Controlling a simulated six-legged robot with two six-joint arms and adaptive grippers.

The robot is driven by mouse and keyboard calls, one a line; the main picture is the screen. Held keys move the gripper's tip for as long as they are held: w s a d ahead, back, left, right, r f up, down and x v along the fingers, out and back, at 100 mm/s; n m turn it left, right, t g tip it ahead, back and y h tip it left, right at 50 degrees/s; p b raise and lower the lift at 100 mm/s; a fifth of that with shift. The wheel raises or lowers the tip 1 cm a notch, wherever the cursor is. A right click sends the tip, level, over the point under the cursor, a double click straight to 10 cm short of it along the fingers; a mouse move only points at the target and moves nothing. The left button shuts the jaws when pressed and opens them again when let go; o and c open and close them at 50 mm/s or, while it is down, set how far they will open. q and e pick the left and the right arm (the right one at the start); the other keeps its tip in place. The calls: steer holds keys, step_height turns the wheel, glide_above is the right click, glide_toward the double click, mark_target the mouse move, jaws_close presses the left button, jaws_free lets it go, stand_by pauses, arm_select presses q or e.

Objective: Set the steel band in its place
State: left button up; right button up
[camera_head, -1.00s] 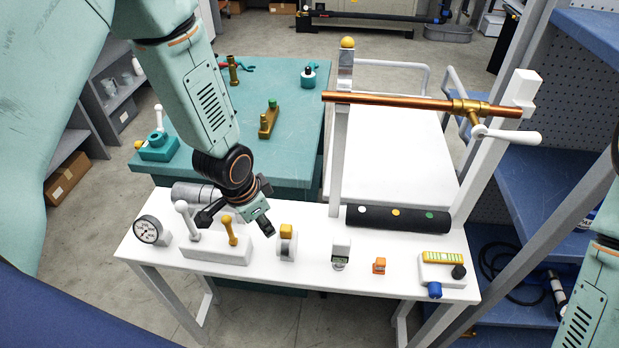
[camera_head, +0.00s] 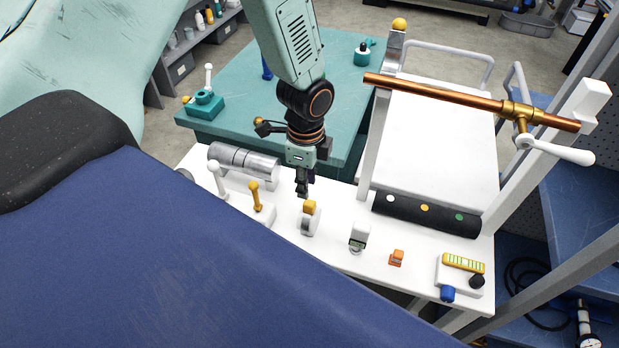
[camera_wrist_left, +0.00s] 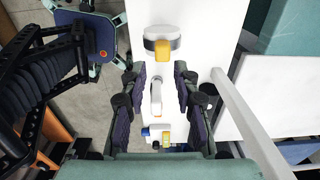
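The steel band (camera_head: 308,224), a short ring with a yellow block on top, stands on the white bench. In the left wrist view what looks like the same band (camera_wrist_left: 162,42) is beyond the fingertips, its yellow block facing the gripper. My left gripper (camera_head: 302,190) points down just behind and above the band, apart from it as far as I can tell. In the left wrist view its two fingers (camera_wrist_left: 158,95) are spread, with nothing between the pads. A copper pipe (camera_head: 440,93) with a brass valve (camera_head: 521,112) runs across the uprights. My right gripper is out of view.
Levers (camera_head: 256,196) stand left. A black roll (camera_head: 425,214) lies behind. A teal table (camera_head: 340,120) and white cart (camera_head: 440,150) are beyond.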

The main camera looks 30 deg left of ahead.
mark_target(308, 203)
arm_select(q)
steer(key=f+b, duration=0.2)
steer(key=f, duration=0.1)
steer(key=shift+w+d+f+b, duration=0.35)
steer(key=shift+w+b, duration=0.05)
steer(key=f, duration=0.1)
steer(key=f+b, duration=0.2)
steer(key=shift+s+a+f, duration=0.15)
steer(key=shift+s+a, duration=0.15)
steer(key=shift+a, duration=0.05)
steer(key=shift+w+d+f+b, duration=0.1)
steer(key=shift+f+b, duration=0.05)
steer(key=shift+b, duration=0.15)
steer(key=shift+w+d, duration=0.2)
steer(key=shift+d, duration=0.05)
steer(key=shift+c, duration=1.9)
steer(key=shift+s+a, duration=0.2)
steer(key=shift+a, duration=0.05)
jaws_close()
steer(key=shift+w+d+r+p, duration=0.15)
steer(key=shift+r+p, duration=0.35)
steer(key=shift+p, duration=0.05)
steer(key=shift+r+p, duration=0.4)
steer(key=shift+p, duration=0.05)
step_height(308, 203, up, 3)
steer(key=shift+f+p, duration=0.2)
steer(key=shift+p, duration=1)
steer(key=shift+f, duration=0.1)
